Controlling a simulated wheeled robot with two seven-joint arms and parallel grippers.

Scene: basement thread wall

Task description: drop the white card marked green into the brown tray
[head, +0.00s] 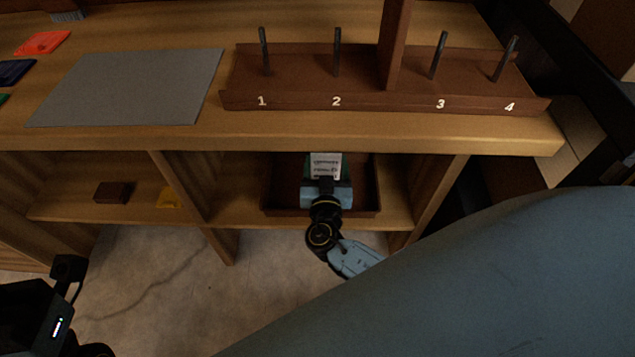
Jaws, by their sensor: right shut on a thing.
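The white card (326,163) with a green edge and small print is at the tip of my right gripper (326,182). The right gripper is shut on it, inside the lower shelf opening. The brown tray (373,200) stands on that shelf, around and below the gripper in the picture. The card shows over the tray's inside; I cannot tell whether it touches the tray floor. The gripper hides the tray's middle. My left gripper does not show clearly; only black parts of my left arm are at the lower left.
Above is a wooden top with a brown peg rack (300,95) numbered 1 to 4, a grey mat (130,88) and coloured cards, including a red one (43,43). An upright divider (180,185) separates the bays.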

